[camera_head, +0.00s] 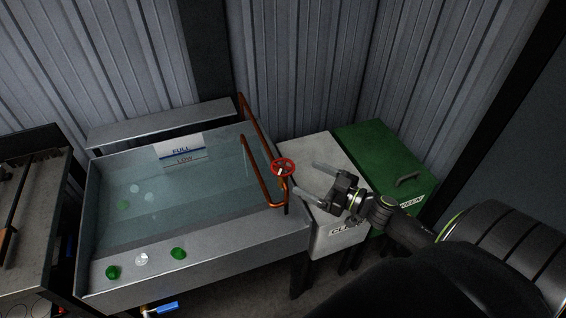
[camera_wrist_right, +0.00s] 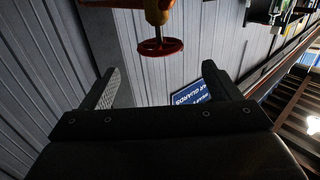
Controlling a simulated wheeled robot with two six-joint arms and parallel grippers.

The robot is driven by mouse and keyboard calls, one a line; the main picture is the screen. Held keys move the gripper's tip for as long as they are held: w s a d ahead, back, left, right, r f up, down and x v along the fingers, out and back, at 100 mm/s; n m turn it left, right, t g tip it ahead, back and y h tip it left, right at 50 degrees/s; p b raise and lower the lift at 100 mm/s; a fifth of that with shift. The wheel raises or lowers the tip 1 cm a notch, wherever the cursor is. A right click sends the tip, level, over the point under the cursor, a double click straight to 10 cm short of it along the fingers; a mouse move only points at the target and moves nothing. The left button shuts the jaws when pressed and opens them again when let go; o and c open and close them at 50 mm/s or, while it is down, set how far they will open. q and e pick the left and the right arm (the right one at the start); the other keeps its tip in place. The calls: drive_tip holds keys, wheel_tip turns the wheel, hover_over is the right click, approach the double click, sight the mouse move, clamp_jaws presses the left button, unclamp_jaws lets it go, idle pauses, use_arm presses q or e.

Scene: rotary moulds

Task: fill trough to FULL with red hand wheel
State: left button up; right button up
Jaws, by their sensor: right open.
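The metal trough (camera_head: 195,270) holds clear water. A FULL/LOW level plate (camera_head: 181,146) is on its back wall; I cannot tell exactly where the water meets the marks. The red hand wheel (camera_head: 283,167) sits on the copper pipe (camera_head: 258,125) at the trough's right side. It also shows in the right wrist view (camera_wrist_right: 160,47), ahead of the fingers and near the middle between them. My right gripper (camera_head: 313,181) is open and empty, just right of the wheel and apart from it. Its two fingers (camera_wrist_right: 161,82) are spread wide. My left gripper is out of view.
A white bin (camera_head: 318,150) and a green bin with a handle (camera_head: 380,160) stand right of the trough. Green and clear glass pieces (camera_head: 179,253) lie on the front ledge. A blue-handled valve (camera_head: 165,307) is below. A dark bench (camera_head: 30,220) stands left.

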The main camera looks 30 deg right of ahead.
sight(283, 166)
drive_tip(key=p+x, duration=0.2)
drive_tip(key=x, duration=0.6)
drive_tip(key=shift+w+a+r, duration=0.1)
drive_tip(key=shift+w, duration=0.1)
drive_tip(key=shift+w+a+p, duration=0.2)
drive_tip(key=shift+w+p, duration=0.1)
drive_tip(key=shift+w, duration=0.05)
drive_tip(key=c, duration=1)
drive_tip(key=shift+o, duration=0.2)
